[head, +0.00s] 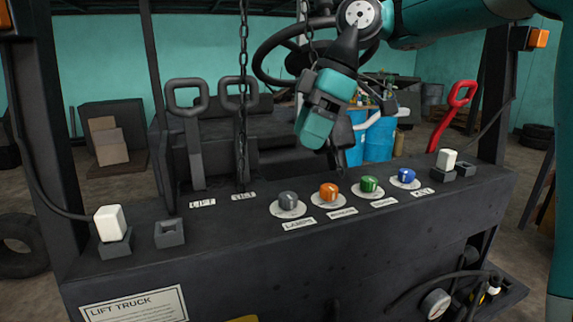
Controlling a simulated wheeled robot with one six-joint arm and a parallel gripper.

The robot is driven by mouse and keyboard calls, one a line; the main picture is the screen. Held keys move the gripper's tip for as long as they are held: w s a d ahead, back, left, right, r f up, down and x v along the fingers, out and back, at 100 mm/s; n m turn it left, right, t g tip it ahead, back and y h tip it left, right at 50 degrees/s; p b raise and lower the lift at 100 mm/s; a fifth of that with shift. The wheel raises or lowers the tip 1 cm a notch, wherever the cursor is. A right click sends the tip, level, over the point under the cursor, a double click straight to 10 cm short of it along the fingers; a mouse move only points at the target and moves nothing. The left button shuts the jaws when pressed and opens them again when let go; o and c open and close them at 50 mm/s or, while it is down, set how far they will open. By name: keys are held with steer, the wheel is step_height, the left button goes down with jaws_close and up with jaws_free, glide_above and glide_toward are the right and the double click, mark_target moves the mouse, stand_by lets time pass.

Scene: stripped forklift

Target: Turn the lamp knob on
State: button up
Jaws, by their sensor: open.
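The lamp knob (288,199) is the grey knob at the left end of a row of knobs on the dark console. It sits on a pale round dial, above a label reading LAMPS (299,225). My gripper (339,163) hangs above the console in the head view, pointing down, with a teal body and dark fingers. Its tips are up and to the right of the lamp knob, above the orange and green knobs, and apart from the lamp knob. It is open and nothing shows in it. The finger gap is hard to see from this angle.
Orange (329,191), green (369,185) and blue (407,176) knobs stand right of the lamp knob. LIFT and TILT levers (194,140) and a hanging chain (242,90) are to the left. White blocks (110,223) stand near both console ends. A red lever (452,115) is at right.

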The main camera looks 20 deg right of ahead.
steer(key=w+d+r+n, duration=0.1)
steer(key=w+d+r, duration=0.2)
steer(key=d, duration=0.1)
steer(key=b, duration=0.4)
glide_toward(287, 195)
steer(key=shift+n, duration=0.4)
steer(key=x, duration=0.9)
steer(key=shift+s+f, duration=0.1)
steer(key=shift+f, duration=0.05)
steer(key=c, duration=0.9)
